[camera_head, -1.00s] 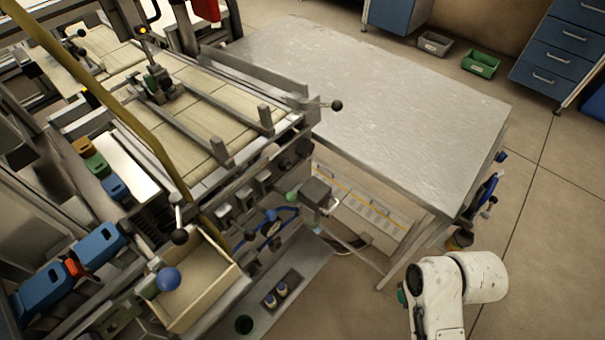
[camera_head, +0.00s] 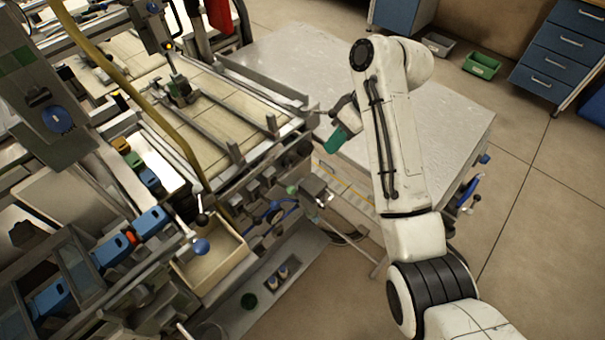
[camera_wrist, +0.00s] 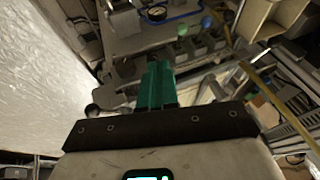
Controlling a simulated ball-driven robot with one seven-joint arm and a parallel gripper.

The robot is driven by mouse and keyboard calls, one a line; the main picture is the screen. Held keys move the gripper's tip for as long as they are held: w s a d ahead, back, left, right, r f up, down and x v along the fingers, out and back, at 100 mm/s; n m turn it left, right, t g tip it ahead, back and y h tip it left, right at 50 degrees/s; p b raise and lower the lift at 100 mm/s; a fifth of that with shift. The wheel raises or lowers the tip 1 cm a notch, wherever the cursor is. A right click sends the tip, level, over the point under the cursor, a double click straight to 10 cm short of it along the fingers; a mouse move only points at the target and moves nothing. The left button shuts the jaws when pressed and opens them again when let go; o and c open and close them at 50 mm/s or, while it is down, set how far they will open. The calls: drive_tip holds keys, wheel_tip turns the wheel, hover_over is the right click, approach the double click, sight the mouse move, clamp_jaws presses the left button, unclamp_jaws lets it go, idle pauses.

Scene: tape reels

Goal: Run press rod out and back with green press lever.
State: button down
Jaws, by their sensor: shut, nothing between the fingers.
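A pale green ball knob (camera_head: 291,190) sits on the front of the machine, beside a grey block (camera_head: 315,187). It looks like the green press lever's end; its shaft is hard to make out. It also shows near the top of the wrist view (camera_wrist: 207,22). I cannot pick out the press rod with certainty. My gripper (camera_head: 332,145) has green fingers, shut and empty. It hangs by the machine's right end, near the table edge, above and to the right of the knob and apart from it. In the wrist view the shut fingers (camera_wrist: 156,65) point toward the machine front.
A black ball handle (camera_wrist: 92,110) is close left of my fingers in the wrist view. A metal table (camera_head: 440,125) stands to the right. A yellow hose (camera_head: 150,105) crosses the machine.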

drive_tip(key=shift+w+a+r, duration=0.15)
drive_tip(key=shift+a+r, duration=0.15)
drive_tip(key=shift+r, duration=0.45)
drive_tip(key=b, duration=0.2)
approach(284, 186)
wheel_tip(284, 186, down, 3)
drive_tip(key=w+d, duration=0.2)
drive_tip(key=shift+s+a+f+p, duration=0.85)
drive_tip(key=shift+s+a+f, duration=0.2)
drive_tip(key=shift+f, duration=0.05)
